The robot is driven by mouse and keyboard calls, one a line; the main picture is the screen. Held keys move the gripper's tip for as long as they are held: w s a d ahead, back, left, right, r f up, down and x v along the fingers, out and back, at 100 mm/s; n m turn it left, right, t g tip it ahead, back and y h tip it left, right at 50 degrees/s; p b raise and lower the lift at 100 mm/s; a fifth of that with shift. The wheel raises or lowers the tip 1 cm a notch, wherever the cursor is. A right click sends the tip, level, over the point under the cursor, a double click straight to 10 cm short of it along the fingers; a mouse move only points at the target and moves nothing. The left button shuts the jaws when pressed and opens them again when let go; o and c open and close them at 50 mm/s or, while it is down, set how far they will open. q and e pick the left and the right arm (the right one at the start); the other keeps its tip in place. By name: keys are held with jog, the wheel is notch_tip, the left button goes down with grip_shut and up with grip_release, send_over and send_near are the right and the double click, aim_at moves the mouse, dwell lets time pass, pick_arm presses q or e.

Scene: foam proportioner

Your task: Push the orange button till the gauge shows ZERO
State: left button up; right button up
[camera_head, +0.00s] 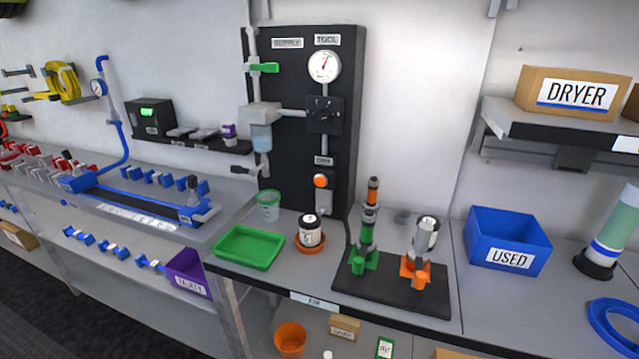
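The round orange button (320,181) sits low on the black upright panel (283,150), under a small label and above a grey fitting. The white round gauge (324,66) is at the panel's top right, under the "TOOL" label. Its red needle points up and slightly right; its numbers are too small to read. A green-handled valve (263,68) is on the supply pipe to the left, its handle lying horizontal. Neither of my grippers is in view.
On the bench before the panel stand a green tray (248,248), a jar on an orange saucer (310,249), a clear cup (268,205) and a black base (393,283) with two upright tools. A blue "USED" bin (507,241) is to the right.

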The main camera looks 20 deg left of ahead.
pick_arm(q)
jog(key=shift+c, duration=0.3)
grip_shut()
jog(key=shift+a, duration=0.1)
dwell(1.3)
